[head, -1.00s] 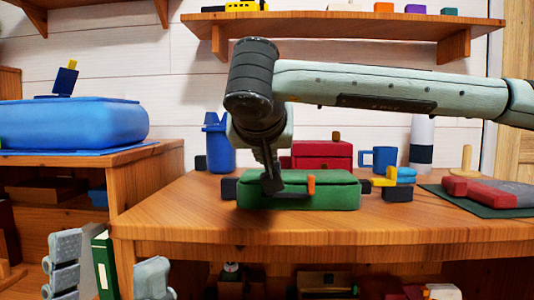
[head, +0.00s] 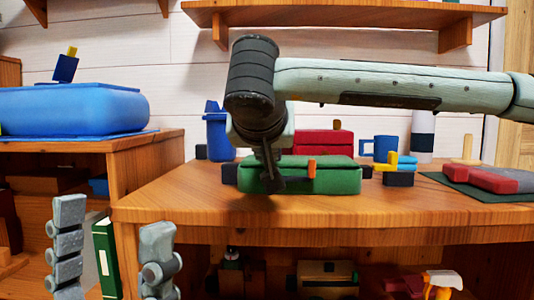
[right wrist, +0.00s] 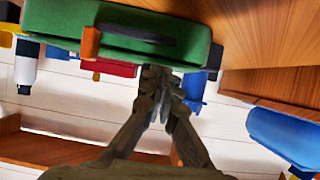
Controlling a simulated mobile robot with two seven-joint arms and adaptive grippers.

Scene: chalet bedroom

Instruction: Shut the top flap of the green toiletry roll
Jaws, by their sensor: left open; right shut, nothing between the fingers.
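The green toiletry roll (head: 335,180) lies on the wooden table, with an orange tab (head: 311,168) on its front. Its top looks flat and nearly level; I cannot tell whether the flap is fully down. My right gripper (head: 270,184) hangs in front of its left part, fingers pointing down, shut and empty; contact is unclear. The right wrist view shows the roll (right wrist: 240,45) at the top, with a dark strip on its face, and the shut fingertips (right wrist: 163,78) close to its edge. My left gripper (head: 112,215) is open and empty, low at the left, before the table.
A red case (head: 322,142), blue mug (head: 383,150) and blue bottle (head: 217,135) stand behind the roll. Yellow, blue and black blocks (head: 398,179) sit right of it. A red and grey bundle (head: 490,180) lies at the right. The table front (head: 380,215) is clear.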

